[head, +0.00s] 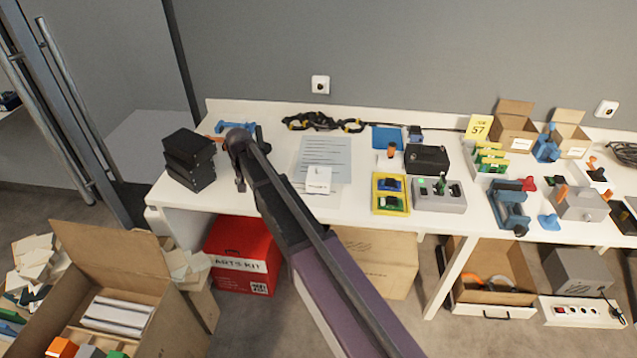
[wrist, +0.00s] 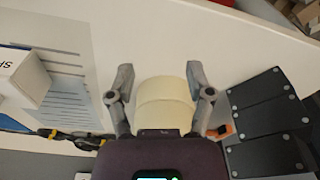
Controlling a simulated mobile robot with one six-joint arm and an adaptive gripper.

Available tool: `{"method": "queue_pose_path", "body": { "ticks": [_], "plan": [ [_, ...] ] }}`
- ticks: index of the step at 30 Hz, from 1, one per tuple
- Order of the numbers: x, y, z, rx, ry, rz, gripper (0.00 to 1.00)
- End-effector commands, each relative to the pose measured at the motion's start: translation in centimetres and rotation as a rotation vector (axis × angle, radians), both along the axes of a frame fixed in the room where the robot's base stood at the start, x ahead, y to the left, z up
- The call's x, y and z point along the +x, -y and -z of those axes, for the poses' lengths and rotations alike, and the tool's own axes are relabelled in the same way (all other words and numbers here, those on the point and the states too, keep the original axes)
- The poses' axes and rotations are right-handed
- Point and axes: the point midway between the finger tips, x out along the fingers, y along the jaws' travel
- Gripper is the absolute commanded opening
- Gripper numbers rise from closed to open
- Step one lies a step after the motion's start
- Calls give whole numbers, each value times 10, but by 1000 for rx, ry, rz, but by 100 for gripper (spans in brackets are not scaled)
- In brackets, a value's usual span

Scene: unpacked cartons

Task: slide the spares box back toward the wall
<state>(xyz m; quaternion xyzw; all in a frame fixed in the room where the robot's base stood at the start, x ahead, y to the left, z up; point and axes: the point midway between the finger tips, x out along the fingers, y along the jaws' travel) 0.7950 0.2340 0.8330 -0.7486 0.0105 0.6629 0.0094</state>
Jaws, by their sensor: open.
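The spares box is a small white carton (head: 318,180) standing on printed sheets on the white table, right of my arm in the head view. In the wrist view the white box (wrist: 22,76) is at the left edge, cut off, with the letters "SP" visible. My gripper (wrist: 162,85) is open, its fingers apart, to one side of the box and not touching it. A cream rounded object (wrist: 166,103) shows between the fingers; I cannot tell whether they touch it. In the head view my gripper (head: 240,182) points down between the black boxes and the sheets.
Stacked black boxes (head: 189,160) stand left of my gripper. Behind the spares box lie the sheets (head: 325,155) and a black-yellow strap (head: 323,122) near the wall. Yellow tray (head: 390,194) and grey switch box (head: 438,196) are to its right.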

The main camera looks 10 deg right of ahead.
Motion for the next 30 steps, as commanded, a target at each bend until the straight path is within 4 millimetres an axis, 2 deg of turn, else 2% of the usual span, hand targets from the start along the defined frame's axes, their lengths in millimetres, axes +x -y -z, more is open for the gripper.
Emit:
{"method": "queue_pose_path", "body": {
  "ticks": [1,7,11,14,17,24,30],
  "plan": [
    [0,0,0,0,0,0,61],
    [-8,10,0,-1,-3,0,2],
    [-26,33,0,-4,-11,0,0],
    [-48,61,0,-6,-23,0,0],
    [-78,94,1,-8,-37,-2,0],
    [-166,173,1,-7,-78,-10,0],
    [-227,216,1,-3,-106,-20,0]
  ]
}}
